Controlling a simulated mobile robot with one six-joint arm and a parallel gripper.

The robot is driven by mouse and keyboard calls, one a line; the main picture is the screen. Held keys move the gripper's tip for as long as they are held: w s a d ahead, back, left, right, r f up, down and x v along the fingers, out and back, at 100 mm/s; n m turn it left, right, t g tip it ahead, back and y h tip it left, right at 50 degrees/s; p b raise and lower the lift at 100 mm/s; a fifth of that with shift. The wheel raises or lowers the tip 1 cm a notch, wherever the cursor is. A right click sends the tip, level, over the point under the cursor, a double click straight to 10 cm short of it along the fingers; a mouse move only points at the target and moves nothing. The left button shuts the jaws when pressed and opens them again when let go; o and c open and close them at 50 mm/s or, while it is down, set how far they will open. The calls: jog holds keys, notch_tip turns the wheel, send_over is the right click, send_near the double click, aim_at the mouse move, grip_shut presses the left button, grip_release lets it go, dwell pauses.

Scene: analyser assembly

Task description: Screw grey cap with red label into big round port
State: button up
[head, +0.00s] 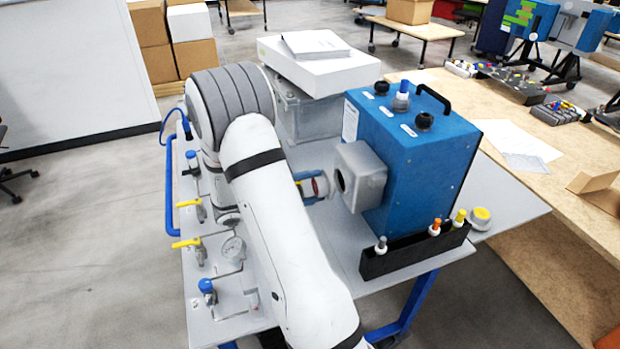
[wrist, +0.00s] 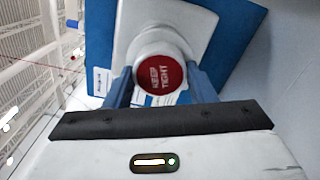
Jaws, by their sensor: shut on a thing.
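The grey cap with a round red label (wrist: 161,73) reading "KEEP TIGHT" is between the two blue fingers of my gripper (wrist: 162,84) in the wrist view, label facing the camera. In the head view my gripper (head: 308,188) is partly hidden behind my arm, with the cap (head: 321,187) at its tip. The big round port (head: 341,181) is a dark opening in the grey housing (head: 364,172) on the blue analyser's left side. The cap is just in front of it and looks apart from it. In the wrist view the cap hides the port.
The blue analyser (head: 420,150) stands on a grey table (head: 510,212). A black rack (head: 415,252) with small coloured-top pieces is in front of it, and a yellow-topped round piece (head: 481,217) lies to the right. Valves and a gauge (head: 233,248) line the table's left side.

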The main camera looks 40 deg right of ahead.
jog(key=shift+d+r+n+p, duration=0.1)
jog(key=shift+r+n+p, duration=0.1)
jog(key=shift+n+p, duration=1.55)
jog(key=n+p, duration=0.4)
jog(key=shift+s+d, duration=0.1)
jog(key=shift+d, duration=0.05)
jog(key=n+p, duration=0.3)
jog(key=n, duration=0.1)
jog(key=shift+s+d+f, duration=0.1)
jog(key=shift+d, duration=0.05)
jog(key=shift+f+n+p, duration=0.2)
jog(key=shift+n+p, duration=0.35)
jog(key=shift+n, duration=0.8)
jog(key=shift+s+d+b, duration=0.1)
jog(key=shift+b, duration=0.35)
jog(key=shift+s+d, duration=0.15)
jog(key=shift+d, duration=0.5)
